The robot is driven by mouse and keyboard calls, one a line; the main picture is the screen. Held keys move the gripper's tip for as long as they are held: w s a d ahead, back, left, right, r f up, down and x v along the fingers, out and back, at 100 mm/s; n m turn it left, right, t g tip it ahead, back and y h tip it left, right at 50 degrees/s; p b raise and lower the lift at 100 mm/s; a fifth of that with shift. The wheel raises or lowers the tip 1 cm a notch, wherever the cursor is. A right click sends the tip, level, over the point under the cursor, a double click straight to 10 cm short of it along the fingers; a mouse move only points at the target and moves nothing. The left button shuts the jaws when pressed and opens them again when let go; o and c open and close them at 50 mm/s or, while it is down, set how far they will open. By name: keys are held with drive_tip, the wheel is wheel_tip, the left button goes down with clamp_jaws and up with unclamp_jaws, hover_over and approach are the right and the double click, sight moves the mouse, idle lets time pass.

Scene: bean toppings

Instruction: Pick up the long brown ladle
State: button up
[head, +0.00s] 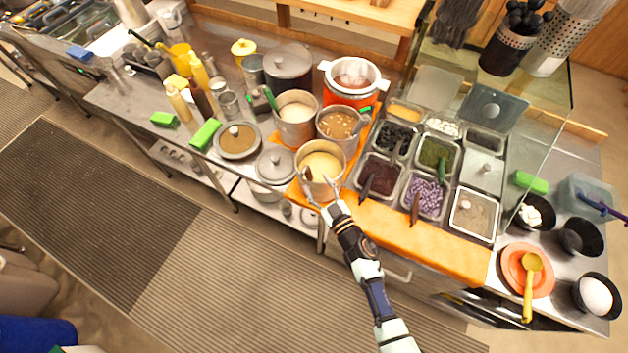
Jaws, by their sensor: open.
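A brown-handled utensil (414,210) leans in the metal tub of purple beans (424,194), its handle pointing toward the orange counter edge. My gripper (318,181) is open and empty. Its fingers overlap the near side of the front pot (337,150) of tan liquid, well left of the brown handle. I cannot tell whether they touch the pot. No ladle shows clearly in that pot.
Two more pots, one of pale liquid (296,107) and one of brown beans (339,124), stand behind. Several topping tubs fill the counter to the right, near a glass screen (545,120). The orange counter strip (420,240) is clear. A yellow ladle (530,275) lies far right.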

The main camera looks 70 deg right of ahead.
sight(311, 179)
drive_tip(key=b+x, duration=0.1)
drive_tip(key=x, duration=0.4)
drive_tip(key=shift+w+a, duration=0.1)
drive_tip(key=shift+w, duration=0.15)
drive_tip(key=shift+c, duration=0.2)
clamp_jaws()
